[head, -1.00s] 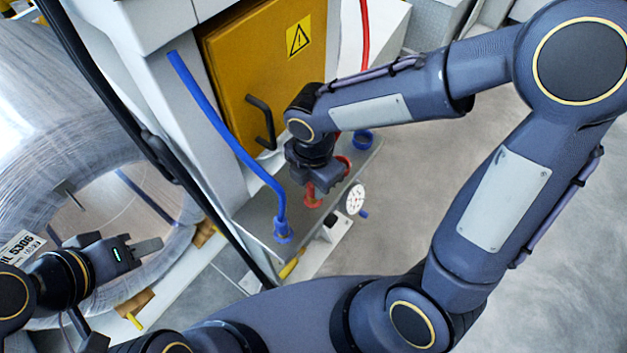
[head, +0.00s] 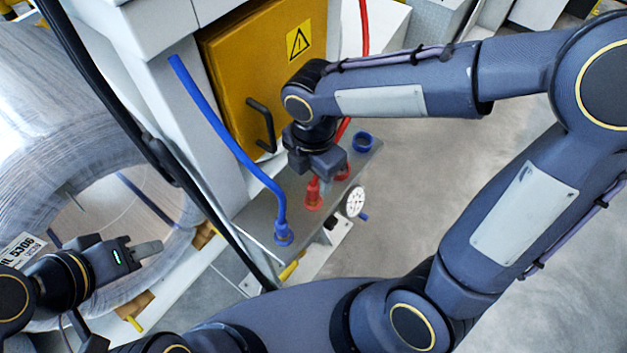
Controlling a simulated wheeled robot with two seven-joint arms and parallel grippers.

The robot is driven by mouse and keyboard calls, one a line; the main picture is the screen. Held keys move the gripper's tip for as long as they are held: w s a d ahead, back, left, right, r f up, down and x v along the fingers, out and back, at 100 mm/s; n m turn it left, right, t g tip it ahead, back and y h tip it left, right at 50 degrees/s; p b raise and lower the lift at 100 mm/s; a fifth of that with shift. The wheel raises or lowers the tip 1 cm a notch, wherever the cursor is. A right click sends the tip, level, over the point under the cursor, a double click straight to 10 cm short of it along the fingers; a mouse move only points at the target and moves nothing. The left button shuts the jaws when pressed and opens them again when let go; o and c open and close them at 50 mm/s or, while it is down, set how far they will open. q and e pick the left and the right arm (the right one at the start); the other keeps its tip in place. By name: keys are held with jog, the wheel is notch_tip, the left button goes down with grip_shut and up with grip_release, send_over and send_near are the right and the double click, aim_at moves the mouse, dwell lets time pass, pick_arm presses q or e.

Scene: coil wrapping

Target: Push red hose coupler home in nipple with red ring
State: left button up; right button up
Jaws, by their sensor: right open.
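The red hose (head: 365,30) hangs from the top and passes behind my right arm. A red coupler (head: 313,188) stands about upright at the nipple with the red ring (head: 313,204) on the grey shelf. My gripper covers part of the coupler, and I cannot tell how deep it sits. My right gripper (head: 323,182) is open, close above and beside the coupler; contact is unclear. A second red ring-like part (head: 343,172) shows just right of the gripper. My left gripper (head: 148,249) is at the lower left, away from the shelf; its jaw opening is unclear.
A blue hose (head: 225,135) ends in a blue fitting (head: 284,234) at the shelf's near end. An empty-looking blue ring (head: 362,141) is at the far end. A gauge (head: 355,202) sits at the shelf (head: 262,218) edge. A yellow door (head: 240,70) stands behind. A wrapped coil (head: 45,130) is left.

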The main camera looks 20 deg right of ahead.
jog(key=shift+r, duration=1.35)
jog(key=shift+d, duration=0.1)
